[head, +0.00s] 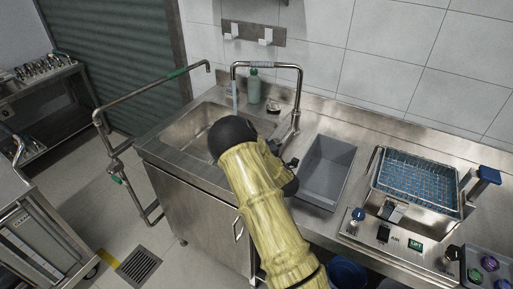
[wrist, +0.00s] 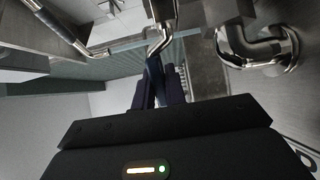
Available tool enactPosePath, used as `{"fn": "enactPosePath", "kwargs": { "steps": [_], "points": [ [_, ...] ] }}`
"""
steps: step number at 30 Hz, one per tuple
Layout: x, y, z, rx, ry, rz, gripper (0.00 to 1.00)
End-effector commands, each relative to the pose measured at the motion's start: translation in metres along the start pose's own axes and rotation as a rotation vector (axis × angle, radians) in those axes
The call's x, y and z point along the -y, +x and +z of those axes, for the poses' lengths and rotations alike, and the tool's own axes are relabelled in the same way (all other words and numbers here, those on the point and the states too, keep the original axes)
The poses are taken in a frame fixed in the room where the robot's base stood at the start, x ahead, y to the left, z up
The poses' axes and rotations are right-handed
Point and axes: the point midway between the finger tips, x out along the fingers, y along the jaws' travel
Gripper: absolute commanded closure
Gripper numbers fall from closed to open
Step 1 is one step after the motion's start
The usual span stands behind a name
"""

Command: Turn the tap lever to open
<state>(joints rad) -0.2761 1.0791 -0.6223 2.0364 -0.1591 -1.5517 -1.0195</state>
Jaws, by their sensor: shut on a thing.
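The steel tap (head: 297,95) stands at the back of the sink counter, its spout arching left over the sink (head: 190,131). A pale blue vertical streak (head: 235,98) shows under the spout's end; it may be water. My gripper (wrist: 159,82) is shut on the dark tap lever (wrist: 153,70), seen as a slim piece between the fingertips in the wrist view. Bent steel piping (wrist: 162,38) shows just beyond the fingertips. In the head view my arm hides most of the gripper and the lever.
A green bottle (head: 254,87) stands behind the sink. A grey basin (head: 325,170) is right of my arm, and a blue wire basket (head: 415,182) farther right. A pipe with green grips (head: 150,88) runs at the left. Floor at left is partly clear.

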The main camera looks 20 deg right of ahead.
Motion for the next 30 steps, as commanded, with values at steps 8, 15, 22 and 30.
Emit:
{"fn": "enactPosePath", "kwargs": {
  "steps": [8, 15, 22, 30],
  "points": [
    [0.0005, -0.0008, 0.0068, -0.003, -0.002, -0.003, 1.00],
    [0.0007, -0.0011, 0.0071, -0.002, -0.002, -0.003, 0.83],
    [0.0005, -0.0009, 0.0073, -0.002, -0.001, -0.002, 0.65],
    [-0.0046, -0.0006, 0.0068, -0.003, -0.001, -0.001, 0.65]
  ]
}}
